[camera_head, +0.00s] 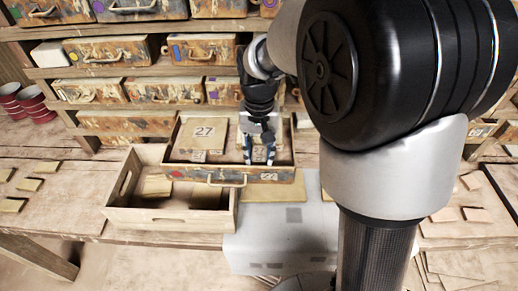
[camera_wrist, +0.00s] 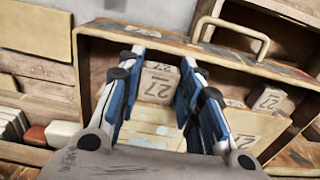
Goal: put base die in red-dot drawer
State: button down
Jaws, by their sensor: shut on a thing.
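A pulled-out wooden drawer (camera_head: 230,178) with a handle stands in front of the shelves; a small reddish mark seems to show on its front. In it lie a flat square plate marked 27 (camera_head: 204,134) and a small block marked 27 (camera_head: 198,156). My gripper (camera_head: 262,155) is inside the drawer's right half, pointing down. In the wrist view, my gripper (camera_wrist: 162,62) is shut on a pale block marked 27 (camera_wrist: 159,84), between its blue fingers. Another 27 block (camera_wrist: 268,98) sits to the right, apart from the fingers. Whether the held block touches the drawer floor is unclear.
An open wooden crate (camera_head: 170,222) stands left of and below the drawer, with pieces inside. Shelves of drawers (camera_head: 105,50) with coloured marks are behind. Red cups (camera_head: 33,103) and loose tiles lie on the table. My arm blocks the right side.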

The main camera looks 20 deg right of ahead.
jog(key=c, duration=1.1)
grip_release()
jog(key=shift+o, duration=0.2)
jog(key=shift+f, duration=0.1)
